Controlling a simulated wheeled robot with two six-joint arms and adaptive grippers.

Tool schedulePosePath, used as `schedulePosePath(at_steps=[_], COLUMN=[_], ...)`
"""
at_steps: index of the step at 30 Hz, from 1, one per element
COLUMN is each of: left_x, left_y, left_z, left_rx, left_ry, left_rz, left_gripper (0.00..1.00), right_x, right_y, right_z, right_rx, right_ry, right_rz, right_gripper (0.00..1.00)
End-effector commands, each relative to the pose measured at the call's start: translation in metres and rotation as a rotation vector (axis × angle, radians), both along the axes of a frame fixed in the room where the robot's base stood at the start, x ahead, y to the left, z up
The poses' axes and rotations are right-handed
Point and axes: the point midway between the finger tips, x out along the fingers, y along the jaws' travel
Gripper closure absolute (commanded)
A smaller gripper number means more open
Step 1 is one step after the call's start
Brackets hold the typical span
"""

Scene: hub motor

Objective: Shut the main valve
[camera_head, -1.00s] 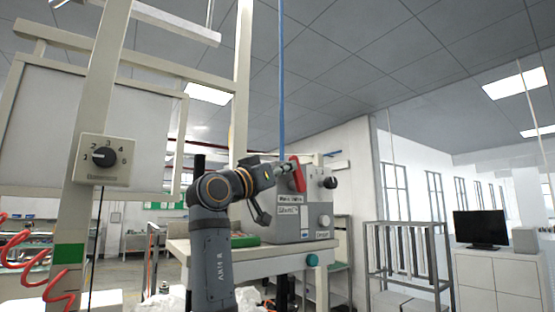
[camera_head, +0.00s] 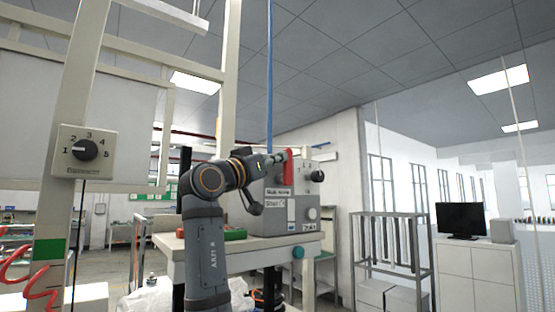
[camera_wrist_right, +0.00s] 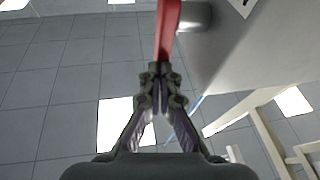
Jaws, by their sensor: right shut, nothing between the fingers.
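The main valve is a red lever (camera_head: 284,168) on the front of a grey box (camera_head: 299,216) labelled "Main Valve". The lever stands roughly upright in the head view. My right gripper (camera_head: 275,158) is shut and empty, its tips close to the lever's left side. In the right wrist view the closed fingertips (camera_wrist_right: 158,70) sit at the near end of the red lever (camera_wrist_right: 167,28), against it or nearly so; I cannot tell if they touch. My left gripper is not in view.
The box stands on a workbench (camera_head: 188,249) with a green cylinder (camera_head: 235,234) on it. A dial box (camera_head: 84,151) hangs on a post at left. A metal rack (camera_head: 392,255) and a white cabinet with a monitor (camera_head: 461,219) are at right.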

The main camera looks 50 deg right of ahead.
Motion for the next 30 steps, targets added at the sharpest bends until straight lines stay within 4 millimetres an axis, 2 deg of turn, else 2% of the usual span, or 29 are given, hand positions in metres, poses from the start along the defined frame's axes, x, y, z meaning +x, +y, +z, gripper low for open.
schedulePosePath(at_steps=[4, 7, 15, 21, 25, 30], left_x=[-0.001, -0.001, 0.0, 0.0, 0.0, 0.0], left_y=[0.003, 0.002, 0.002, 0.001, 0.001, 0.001], left_z=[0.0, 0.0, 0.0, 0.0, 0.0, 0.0], left_rx=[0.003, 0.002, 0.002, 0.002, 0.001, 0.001], left_ry=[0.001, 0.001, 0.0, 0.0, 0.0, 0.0], left_rz=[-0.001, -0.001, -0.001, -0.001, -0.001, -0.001], left_gripper=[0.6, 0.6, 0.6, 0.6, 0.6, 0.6], right_x=[0.0, 0.002, 0.003, 0.004, 0.004, 0.003], right_y=[0.003, 0.014, 0.071, 0.102, 0.112, 0.114], right_z=[-0.001, -0.005, -0.026, -0.037, -0.041, -0.041], right_rx=[0.0, -0.001, 0.001, 0.0, 0.0, 0.0], right_ry=[0.0, 0.001, 0.0, 0.001, 0.001, 0.0], right_rz=[0.001, 0.003, 0.006, 0.004, 0.002, -0.001], right_gripper=[1.0, 1.0, 1.0, 1.0, 1.0, 1.0])
